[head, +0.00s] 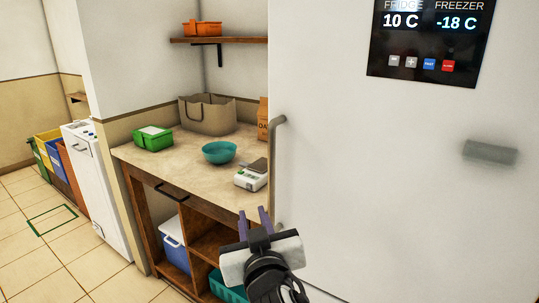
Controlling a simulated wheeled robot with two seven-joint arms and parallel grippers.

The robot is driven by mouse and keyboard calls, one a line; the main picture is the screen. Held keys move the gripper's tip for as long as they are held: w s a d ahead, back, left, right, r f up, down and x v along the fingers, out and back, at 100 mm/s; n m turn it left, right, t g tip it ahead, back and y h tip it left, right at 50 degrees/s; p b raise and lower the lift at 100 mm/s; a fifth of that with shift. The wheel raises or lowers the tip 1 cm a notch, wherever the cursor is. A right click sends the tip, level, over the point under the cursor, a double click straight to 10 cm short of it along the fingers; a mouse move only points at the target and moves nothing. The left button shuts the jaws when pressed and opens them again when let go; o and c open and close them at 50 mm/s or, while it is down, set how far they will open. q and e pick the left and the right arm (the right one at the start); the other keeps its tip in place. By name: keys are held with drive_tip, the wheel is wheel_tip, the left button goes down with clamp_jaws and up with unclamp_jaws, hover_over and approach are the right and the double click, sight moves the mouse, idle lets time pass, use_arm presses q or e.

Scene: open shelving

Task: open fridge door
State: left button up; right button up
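The fridge door (390,190) is a large white panel filling the right half of the head view, and it looks closed. A dark display on it reads fridge 10 C and freezer -18 C. A grey vertical handle (273,150) runs along the door's left edge. Its lower end is near my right gripper. My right gripper (253,213) is at the lower middle, its two purple fingers pointing up and apart, with nothing seen between them. It is just left of the handle's lower part; I cannot tell whether they touch. My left gripper is not in view.
A wooden counter (130,155) left of the fridge holds a teal bowl (219,152), a green box (152,139), a fabric basket (208,115) and a white scale (251,178). A blue cooler (173,241) stands below. The tiled floor (75,260) at left is mostly clear.

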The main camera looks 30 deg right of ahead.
sight(272, 158)
drive_tip(key=s+d+r+m+h, duration=0.1)
drive_tip(key=d+r+m+h, duration=0.25)
drive_tip(key=r, duration=0.55)
drive_tip(key=p+x, duration=0.1)
drive_tip(key=x, duration=0.7)
drive_tip(key=shift+w+d+r+p, duration=0.1)
drive_tip(key=shift+w+d+p, duration=0.2)
drive_tip(key=shift+p, duration=0.1)
drive_tip(key=shift+w+d, duration=0.25)
drive_tip(key=shift+w, duration=0.1)
drive_tip(key=shift+c, duration=0.2)
clamp_jaws()
